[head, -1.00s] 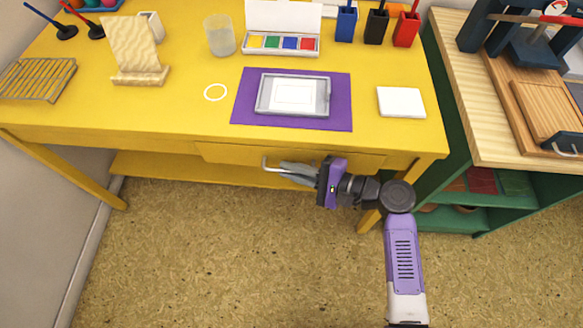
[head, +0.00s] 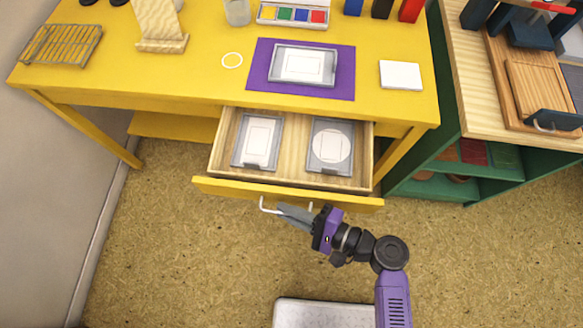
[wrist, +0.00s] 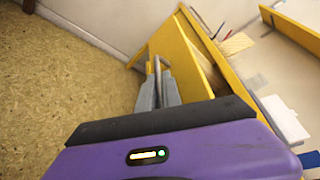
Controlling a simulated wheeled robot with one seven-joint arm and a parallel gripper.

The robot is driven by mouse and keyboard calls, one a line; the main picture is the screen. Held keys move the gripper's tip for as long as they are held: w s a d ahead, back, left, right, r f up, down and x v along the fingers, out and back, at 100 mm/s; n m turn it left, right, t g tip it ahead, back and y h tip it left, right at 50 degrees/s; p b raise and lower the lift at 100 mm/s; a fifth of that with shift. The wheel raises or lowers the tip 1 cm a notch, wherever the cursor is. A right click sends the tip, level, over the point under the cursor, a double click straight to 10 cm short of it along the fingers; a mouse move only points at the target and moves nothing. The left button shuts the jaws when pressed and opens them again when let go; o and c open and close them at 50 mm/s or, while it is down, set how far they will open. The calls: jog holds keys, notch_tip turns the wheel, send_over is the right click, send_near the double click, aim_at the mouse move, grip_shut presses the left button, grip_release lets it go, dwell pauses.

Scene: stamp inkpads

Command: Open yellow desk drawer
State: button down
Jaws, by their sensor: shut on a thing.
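The yellow desk (head: 180,85) stands at the back with its drawer pulled well out. The drawer's yellow front (head: 290,193) faces me, and its wooden inside shows two clear flat cases, a left case (head: 256,140) with a white rectangle and a right case (head: 331,146) with a white circle. A white bar handle (head: 266,207) is on the drawer front. My gripper (head: 283,214) is shut on the handle, its grey fingers around the bar. In the wrist view the fingers (wrist: 158,90) meet at the handle, beside the yellow drawer front (wrist: 178,62).
On the desktop are a purple mat (head: 258,81) with a clear inkpad case (head: 303,63), a white square (head: 400,75) and a paint box (head: 292,15). A green shelf unit (head: 455,185) stands at the right. The floor before the drawer is mostly clear.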

jog(key=shift+s+p, duration=0.45)
jog(key=shift+s, duration=1.95)
jog(key=c, duration=1.8)
grip_release()
jog(key=v, duration=0.7)
jog(key=shift+s+d, duration=0.15)
jog(key=shift+d, duration=0.2)
